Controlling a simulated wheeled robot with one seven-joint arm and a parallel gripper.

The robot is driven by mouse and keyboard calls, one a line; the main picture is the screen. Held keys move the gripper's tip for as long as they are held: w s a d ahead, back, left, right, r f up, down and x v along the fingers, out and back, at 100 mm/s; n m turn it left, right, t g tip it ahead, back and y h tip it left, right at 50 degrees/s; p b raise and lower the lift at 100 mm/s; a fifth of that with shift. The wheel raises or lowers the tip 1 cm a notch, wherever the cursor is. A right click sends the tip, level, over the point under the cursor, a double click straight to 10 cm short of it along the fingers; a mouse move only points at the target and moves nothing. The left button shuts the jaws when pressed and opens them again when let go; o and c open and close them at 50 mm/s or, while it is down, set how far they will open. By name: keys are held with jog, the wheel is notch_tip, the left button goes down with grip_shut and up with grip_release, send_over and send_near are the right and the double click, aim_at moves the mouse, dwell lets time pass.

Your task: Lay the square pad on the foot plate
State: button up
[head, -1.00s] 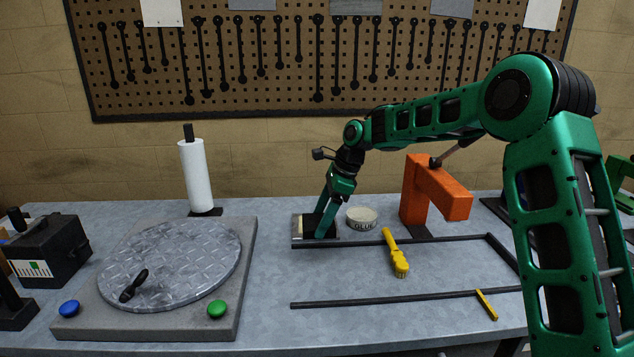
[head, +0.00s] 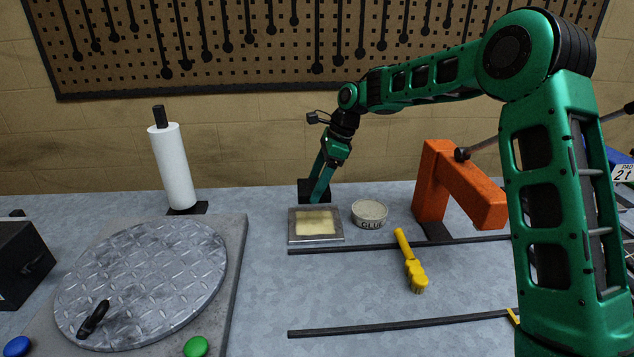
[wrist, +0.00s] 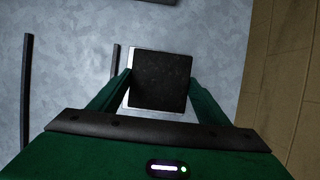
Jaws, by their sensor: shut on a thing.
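The square pad (head: 308,190) is black and flat. My gripper (head: 319,198) is shut on it and holds it in the air by two opposite edges. In the wrist view the pad (wrist: 160,80) lies between both fingers, facing the camera. The foot plate (head: 316,239), a grey metal square with a pale yellow patch in its middle, lies on the bench. In the head view the pad shows just above its far edge. In the wrist view the pad hides most of the plate, and only a silver rim (wrist: 150,113) shows. The exact height of the gap is unclear.
A round glue tin (head: 370,213) stands right of the plate. An orange press-like stand (head: 455,185) and a yellow brush (head: 411,262) are farther right. Dark rails (head: 400,327) lie in front. A round metal turntable (head: 145,280) and a paper roll (head: 173,170) are left.

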jog(key=shift+d, duration=0.1)
jog(key=shift+f, duration=4.7)
jog(key=shift+f, duration=0.15)
jog(key=o, duration=1.4)
jog(key=shift+c, duration=0.2)
